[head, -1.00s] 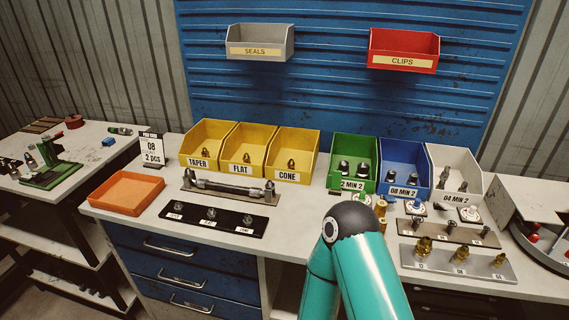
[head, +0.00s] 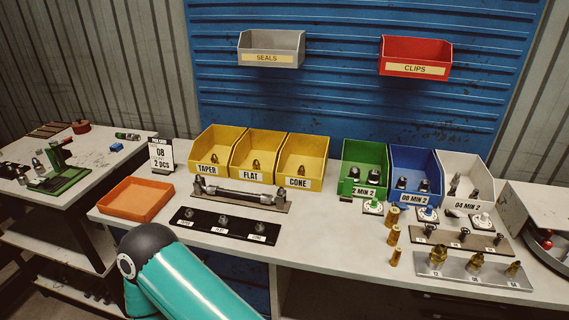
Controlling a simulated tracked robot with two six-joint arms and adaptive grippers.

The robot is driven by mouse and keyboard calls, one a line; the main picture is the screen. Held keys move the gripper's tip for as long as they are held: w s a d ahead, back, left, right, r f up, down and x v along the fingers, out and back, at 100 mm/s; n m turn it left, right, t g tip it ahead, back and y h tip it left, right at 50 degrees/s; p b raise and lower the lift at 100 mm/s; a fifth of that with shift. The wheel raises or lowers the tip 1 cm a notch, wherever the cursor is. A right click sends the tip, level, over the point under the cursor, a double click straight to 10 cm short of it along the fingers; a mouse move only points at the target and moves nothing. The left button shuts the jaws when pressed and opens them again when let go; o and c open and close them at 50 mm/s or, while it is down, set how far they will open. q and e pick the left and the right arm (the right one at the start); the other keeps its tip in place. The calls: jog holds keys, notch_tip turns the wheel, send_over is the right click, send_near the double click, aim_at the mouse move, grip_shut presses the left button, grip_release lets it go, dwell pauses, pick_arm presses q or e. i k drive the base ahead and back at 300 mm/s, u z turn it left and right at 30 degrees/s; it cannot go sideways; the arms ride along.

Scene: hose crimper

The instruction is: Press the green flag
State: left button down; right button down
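A small green-topped piece on a white square base (head: 373,207) stands on the bench in front of the green bin (head: 366,155). A small upright green tab (head: 346,187) shows at the green bin's front left corner. I cannot tell which of these is the green flag. Similar bases with a blue top (head: 428,214) and a white top (head: 482,221) stand in front of the blue and white bins. Neither gripper is in view. Only a teal arm link of mine with a dark joint shows at the lower left, well away from the green pieces.
Brass fittings (head: 394,236) stand just right of and in front of the green-topped base. A rack of fittings (head: 465,270) lies at the right front. Yellow bins (head: 258,155), a hose holder (head: 240,198) and an orange tray (head: 137,199) fill the left. The bench front centre is clear.

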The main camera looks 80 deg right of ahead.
aim_at(347, 185)
jog(key=u, duration=0.15)
jog(key=k, duration=2.1)
jog(key=z, duration=0.95)
jog(key=i, duration=1.05)
jog(key=u, duration=0.1)
